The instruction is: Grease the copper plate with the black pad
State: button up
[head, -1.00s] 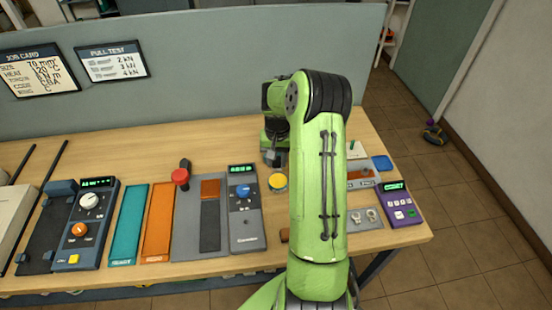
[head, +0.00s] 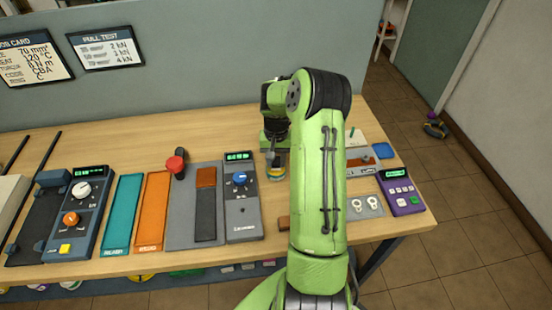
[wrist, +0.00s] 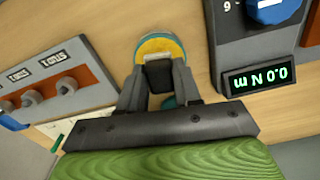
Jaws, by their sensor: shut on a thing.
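My gripper (wrist: 158,78) is shut on a small black block, which looks like the black pad (wrist: 158,74). The pad is at the near edge of a round tin (wrist: 160,46) with a yellow top and a blue-grey rim; I cannot tell whether they touch. In the head view my gripper (head: 275,156) is just above the tin (head: 277,174), partly hiding it.
A grey meter with a blue knob (head: 240,205) stands between the plate and the tin. A red-topped lever (head: 175,165) rises left of the plate. A small brown block (head: 284,223) lies near the front edge. A purple keypad (head: 401,192) is at the right.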

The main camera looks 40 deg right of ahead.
aim_at(276, 160)
jog(key=shift+f+b, duration=0.4)
jog(key=shift+f, duration=0.15)
dwell(1.4)
jog(key=shift+r, duration=0.1)
notch_tip(276, 160, up, 7)
jog(key=p, duration=0.5)
dwell(0.4)
dwell(0.4)
